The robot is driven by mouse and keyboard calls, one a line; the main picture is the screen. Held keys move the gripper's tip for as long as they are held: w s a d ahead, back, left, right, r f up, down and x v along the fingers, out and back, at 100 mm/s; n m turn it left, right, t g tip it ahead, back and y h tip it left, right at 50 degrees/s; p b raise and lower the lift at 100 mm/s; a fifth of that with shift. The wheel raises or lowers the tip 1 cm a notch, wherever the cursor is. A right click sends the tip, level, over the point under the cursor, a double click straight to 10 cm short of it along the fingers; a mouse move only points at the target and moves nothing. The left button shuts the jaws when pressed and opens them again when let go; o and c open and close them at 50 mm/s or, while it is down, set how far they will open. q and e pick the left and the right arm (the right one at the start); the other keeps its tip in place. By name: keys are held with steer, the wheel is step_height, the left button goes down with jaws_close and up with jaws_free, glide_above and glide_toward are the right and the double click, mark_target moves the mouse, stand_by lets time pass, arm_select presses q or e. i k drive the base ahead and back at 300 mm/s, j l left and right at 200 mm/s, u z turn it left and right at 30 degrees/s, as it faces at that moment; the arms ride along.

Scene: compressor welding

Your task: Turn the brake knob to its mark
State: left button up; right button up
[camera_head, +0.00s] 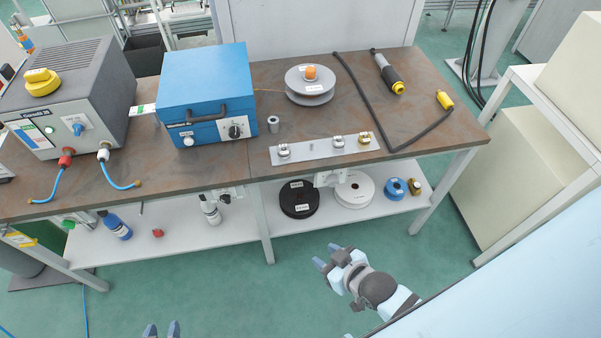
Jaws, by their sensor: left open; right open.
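An orange knob (311,72) sits on top of a grey wire spool (309,91) at the back of the brown bench top (205,205). A black dial (235,131) is on the front of a blue box (207,84). The labels are too small to read, so I cannot tell a mark on either. My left gripper (162,330) shows only its fingertips at the bottom edge, apart and empty. My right gripper (327,256) is open and empty in front of the bench, well away from both knobs.
A grey power unit (68,95) with blue cables stands at the left. A metal plate with fittings (312,149) lies along the front edge. A torch (388,73) and black hose lie at the right. The lower shelf (170,243) holds spools and bottles. The floor in front is clear.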

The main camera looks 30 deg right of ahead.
mark_target(333, 180)
steer(key=l+u, duration=0.35)
steer(key=l, duration=0.15)
steer(key=l+u, duration=0.5)
steer(key=l, duration=0.45)
steer(key=k+l+u, duration=0.1)
steer(key=l, duration=0.9)
steer(key=k+l, duration=0.15)
steer(key=l, duration=0.65)
steer(key=k+u, duration=0.05)
